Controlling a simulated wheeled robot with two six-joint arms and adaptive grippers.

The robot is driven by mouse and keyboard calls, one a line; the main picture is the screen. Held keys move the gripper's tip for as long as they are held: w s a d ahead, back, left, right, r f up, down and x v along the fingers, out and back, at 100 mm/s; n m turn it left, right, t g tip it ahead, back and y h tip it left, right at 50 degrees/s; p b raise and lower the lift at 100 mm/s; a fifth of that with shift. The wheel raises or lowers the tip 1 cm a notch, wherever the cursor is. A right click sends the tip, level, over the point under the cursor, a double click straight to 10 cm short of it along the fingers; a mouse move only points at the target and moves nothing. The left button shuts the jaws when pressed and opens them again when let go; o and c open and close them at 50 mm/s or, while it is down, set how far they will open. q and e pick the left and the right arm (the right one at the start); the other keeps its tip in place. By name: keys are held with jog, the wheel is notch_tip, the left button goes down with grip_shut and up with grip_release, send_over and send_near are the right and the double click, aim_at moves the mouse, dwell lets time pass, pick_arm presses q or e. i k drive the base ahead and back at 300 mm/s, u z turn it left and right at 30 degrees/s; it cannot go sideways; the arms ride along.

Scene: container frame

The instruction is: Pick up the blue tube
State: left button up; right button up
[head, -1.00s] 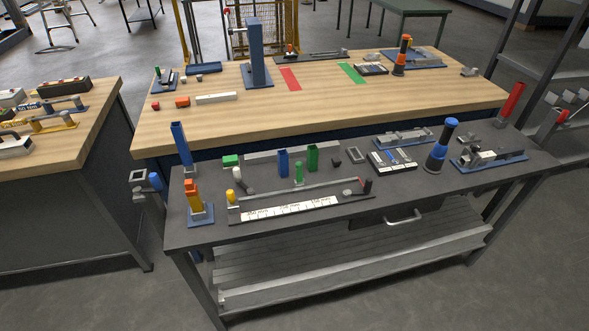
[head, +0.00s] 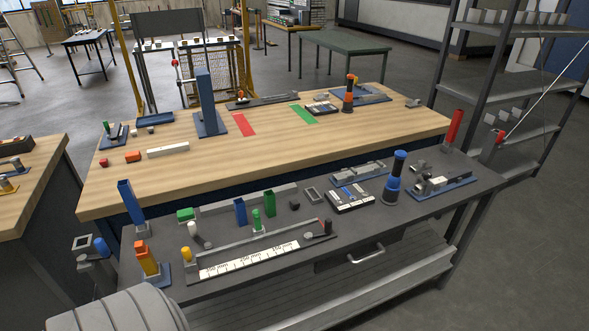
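Several blue upright pieces show, and I cannot tell which one is meant by the blue tube. A tall blue square tube (head: 132,203) stands, slightly tilted in view, at the left end of the dark front table (head: 360,275). A shorter blue piece (head: 240,211) stands mid-table beside a green one (head: 269,203). A black and blue cylinder (head: 394,178) stands toward the right. Neither of my grippers is in view. A grey ribbed rounded part at the lower left edge looks like my own arm, with no fingers showing.
An orange and blue stand (head: 147,259) and a yellow-topped piece (head: 187,255) are near the tall blue tube. A long white ruler strip (head: 250,258) lies along the front. A wooden table (head: 290,150) with a blue column (head: 206,103) is behind. A shelf rack stands right.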

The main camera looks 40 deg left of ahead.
aim_at(239, 205)
jog(key=z, duration=0.1)
jog(key=i, duration=1.25)
jog(key=u, duration=1.55)
